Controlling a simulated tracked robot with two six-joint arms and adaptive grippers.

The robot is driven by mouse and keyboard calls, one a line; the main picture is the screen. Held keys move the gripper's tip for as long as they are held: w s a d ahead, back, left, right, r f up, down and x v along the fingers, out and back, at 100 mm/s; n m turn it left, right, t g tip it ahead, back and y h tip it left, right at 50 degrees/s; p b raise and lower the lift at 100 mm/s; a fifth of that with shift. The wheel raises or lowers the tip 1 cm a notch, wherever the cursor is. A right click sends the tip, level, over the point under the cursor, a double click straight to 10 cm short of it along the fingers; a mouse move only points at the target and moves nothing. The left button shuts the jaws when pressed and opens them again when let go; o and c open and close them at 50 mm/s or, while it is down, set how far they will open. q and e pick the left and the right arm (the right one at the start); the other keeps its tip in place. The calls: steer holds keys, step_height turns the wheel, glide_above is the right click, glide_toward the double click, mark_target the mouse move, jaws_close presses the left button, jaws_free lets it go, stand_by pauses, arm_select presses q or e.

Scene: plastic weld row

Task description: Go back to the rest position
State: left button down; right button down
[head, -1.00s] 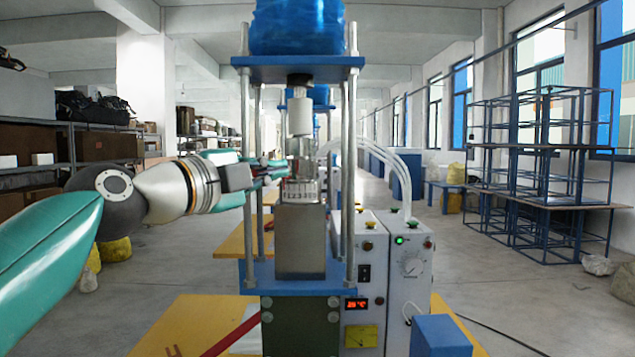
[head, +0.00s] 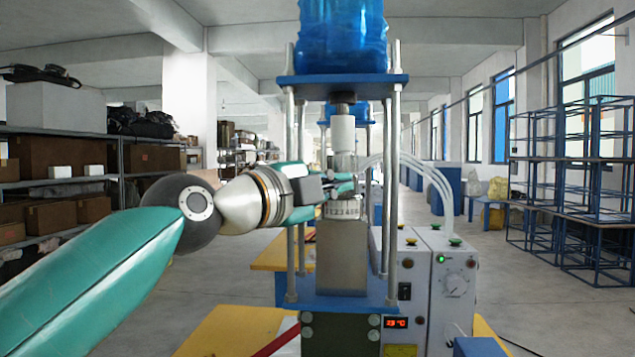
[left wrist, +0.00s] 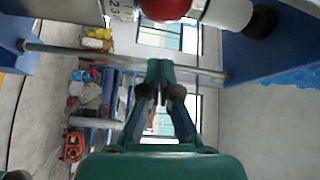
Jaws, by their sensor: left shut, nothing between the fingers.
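My left gripper (head: 348,184) reaches in from the left between the posts of the blue press, with its fingertips beside the metal fixture. In the left wrist view the fingers (left wrist: 160,85) are closed together with nothing between them. The blue press (head: 340,83) has a white cylinder (head: 343,134) hanging above a numbered metal ring (head: 343,208) on a grey metal block (head: 342,256). Whether the fingertips touch the fixture I cannot tell. My right gripper is in neither view.
Steel posts (head: 395,200) of the press stand around the gripper. A white control box (head: 450,285) with a green light is at right. Shelves with boxes (head: 60,160) line the left, blue frames (head: 580,190) the right. Floor shows between them.

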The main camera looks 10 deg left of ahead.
arm_select(q)
steer(key=w+a+b+v, duration=0.1)
steer(key=b+v, duration=0.3)
steer(key=v, duration=0.6)
steer(key=shift+a, duration=0.55)
steer(key=shift+w+d, duration=0.1)
